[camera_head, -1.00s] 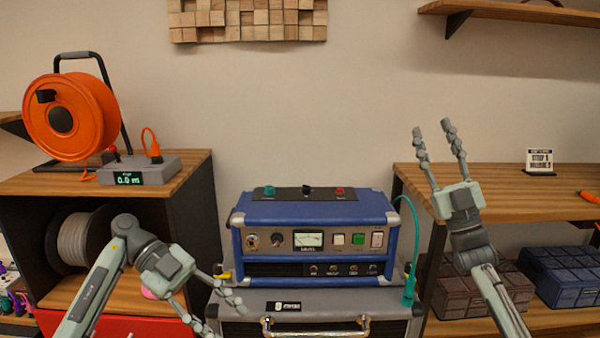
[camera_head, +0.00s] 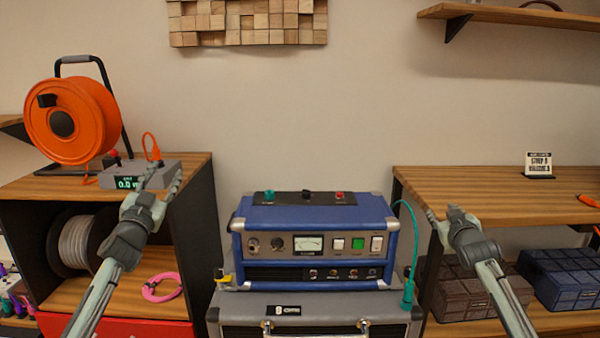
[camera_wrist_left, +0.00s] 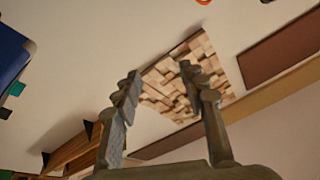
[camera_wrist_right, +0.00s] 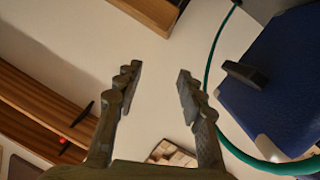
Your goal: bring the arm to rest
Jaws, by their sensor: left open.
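My left gripper (camera_head: 165,180) points up and away in front of the left shelf unit, overlapping the small grey meter box in the head view. In the left wrist view its two fingers (camera_wrist_left: 158,85) stand apart with nothing between them. My right gripper (camera_head: 442,212) is in front of the right shelf's edge, right of the blue amplifier. In the right wrist view its fingers (camera_wrist_right: 158,85) are apart and empty. Both forearms come up from the bottom of the head view, roughly mirrored.
The blue amplifier (camera_head: 312,219) stands on a grey case (camera_head: 235,312) between the arms. A teal cable (camera_head: 413,240) hangs at its right side. The meter box (camera_head: 160,165) and orange reel (camera_head: 95,115) stand on the left shelf. A pink cable ring (camera_head: 162,287) lies below.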

